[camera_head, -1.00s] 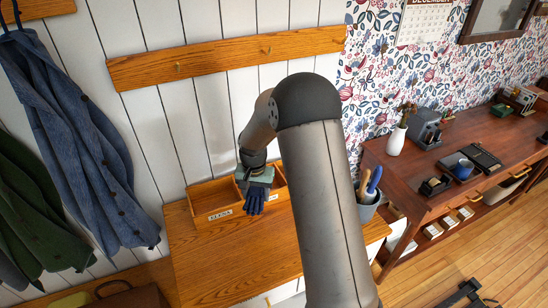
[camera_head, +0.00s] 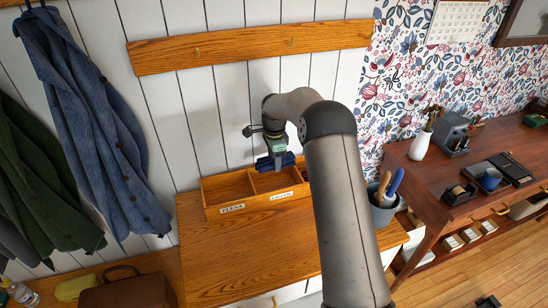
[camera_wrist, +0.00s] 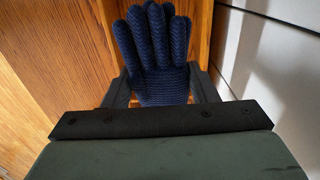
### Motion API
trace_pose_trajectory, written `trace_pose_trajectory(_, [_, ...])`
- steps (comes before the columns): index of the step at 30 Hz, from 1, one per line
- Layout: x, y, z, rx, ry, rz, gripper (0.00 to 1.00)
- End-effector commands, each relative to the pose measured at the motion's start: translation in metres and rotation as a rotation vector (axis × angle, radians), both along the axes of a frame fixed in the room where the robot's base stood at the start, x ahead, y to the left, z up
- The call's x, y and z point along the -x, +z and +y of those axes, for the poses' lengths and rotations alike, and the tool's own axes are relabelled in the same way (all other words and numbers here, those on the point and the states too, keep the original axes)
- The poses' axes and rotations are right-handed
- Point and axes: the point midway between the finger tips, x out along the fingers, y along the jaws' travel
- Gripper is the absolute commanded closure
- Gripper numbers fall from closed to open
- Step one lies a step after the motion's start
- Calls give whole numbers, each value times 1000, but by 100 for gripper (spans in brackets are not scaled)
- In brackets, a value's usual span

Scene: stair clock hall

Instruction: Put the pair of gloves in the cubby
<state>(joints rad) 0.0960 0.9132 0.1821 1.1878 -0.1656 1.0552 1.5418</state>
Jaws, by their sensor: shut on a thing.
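My gripper (camera_head: 273,163) is shut on the navy knitted gloves (camera_head: 284,161) and holds them over the back part of the wooden cubby (camera_head: 244,210). In the wrist view the gloves (camera_wrist: 155,50) sit between my two fingers, their knitted fingers pointing up the picture. The cubby has open compartments. The left one carries a label (camera_head: 232,208) reading ELENA; the label (camera_head: 281,196) to its right is too small to read surely. The gloves appear above the right-hand compartment. Whether they touch the cubby I cannot tell.
The cubby stands at the back of a wooden cabinet top (camera_head: 250,250), bare in front. A grey pot (camera_head: 383,208) with blue-handled tools stands at its right. Coats (camera_head: 85,120) hang at left. A wooden peg rail (camera_head: 250,43) runs above on the wall.

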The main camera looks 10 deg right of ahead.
Motion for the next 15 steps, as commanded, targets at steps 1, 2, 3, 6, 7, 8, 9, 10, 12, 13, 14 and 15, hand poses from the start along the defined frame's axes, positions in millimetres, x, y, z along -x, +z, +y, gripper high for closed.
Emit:
trace_pose_trajectory(1, [0,-6,0,-1,0,1,70])
trace_pose_trajectory(2, [0,-9,0,-1,0,1,70])
trace_pose_trajectory(3, [0,-12,0,-1,0,1,70])
trace_pose_trajectory(6, [0,-20,0,0,0,0,70])
trace_pose_trajectory(7, [0,-22,0,1,1,0,70])
trace_pose_trajectory(8, [0,-25,0,1,1,0,70])
trace_pose_trajectory(9, [0,-28,0,1,1,0,70])
trace_pose_trajectory(10, [0,-30,0,1,1,0,70])
trace_pose_trajectory(12, [0,-36,0,0,2,0,70])
trace_pose_trajectory(13, [0,-39,0,0,2,0,70])
trace_pose_trajectory(14, [0,-42,0,1,2,0,70])
trace_pose_trajectory(15, [0,-45,0,1,2,0,70])
